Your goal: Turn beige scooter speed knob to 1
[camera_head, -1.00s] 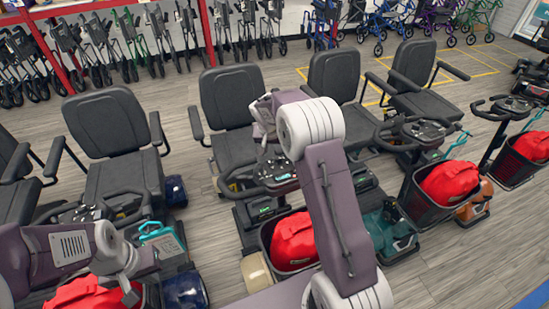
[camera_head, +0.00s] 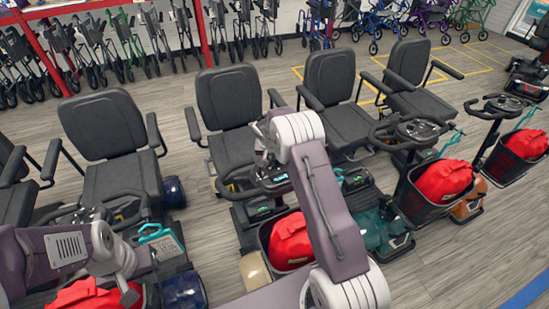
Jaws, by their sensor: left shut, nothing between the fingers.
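The beige scooter stands in the middle of the head view, with a beige fender (camera_head: 254,272) low at its front. Its dark control console (camera_head: 271,178) is partly covered by my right arm. The speed knob is too small and hidden to make out. My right gripper (camera_head: 263,150) is above and at the back of this console, half hidden behind its white wrist; I cannot tell its opening or any contact. My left gripper (camera_head: 130,297) is at the lower left, shut and empty, over the red bag (camera_head: 85,295) of the blue scooter.
A red bag in a black basket (camera_head: 288,240) hangs at the beige scooter's front. A teal scooter (camera_head: 385,228) and an orange one (camera_head: 470,203) stand to the right, a blue one (camera_head: 183,290) to the left. Bare floor (camera_head: 450,260) lies at the lower right. Walkers line the back.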

